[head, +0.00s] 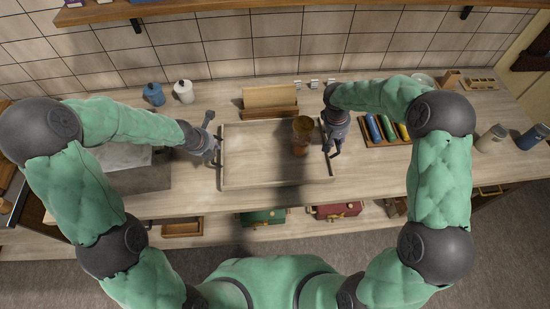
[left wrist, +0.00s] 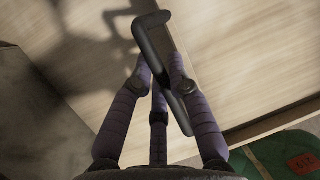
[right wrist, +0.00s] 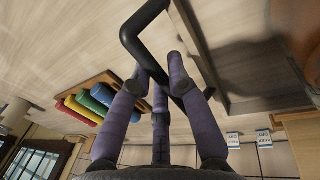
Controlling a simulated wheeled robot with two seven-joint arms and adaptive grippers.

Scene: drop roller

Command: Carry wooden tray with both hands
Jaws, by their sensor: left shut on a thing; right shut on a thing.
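The wooden tray (head: 255,172) is a light rectangular tray with a raised rim and dark handles at its two short ends. It is over the middle of the counter; I cannot tell whether it touches the counter. A brown amber-topped roller-like object (head: 302,130) stands on it toward the right. My left gripper (head: 215,150) is shut on the left handle, a dark bar that shows between its fingers in the left wrist view (left wrist: 165,70). My right gripper (head: 328,143) is shut on the right handle, also seen in the right wrist view (right wrist: 150,60).
A wooden box (head: 270,96) stands behind the tray. A rack of coloured rolls (head: 385,128) lies right of it. A grey sink-like block (head: 140,172) is at left. Green and red boxes (head: 336,210) sit below the counter's front edge.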

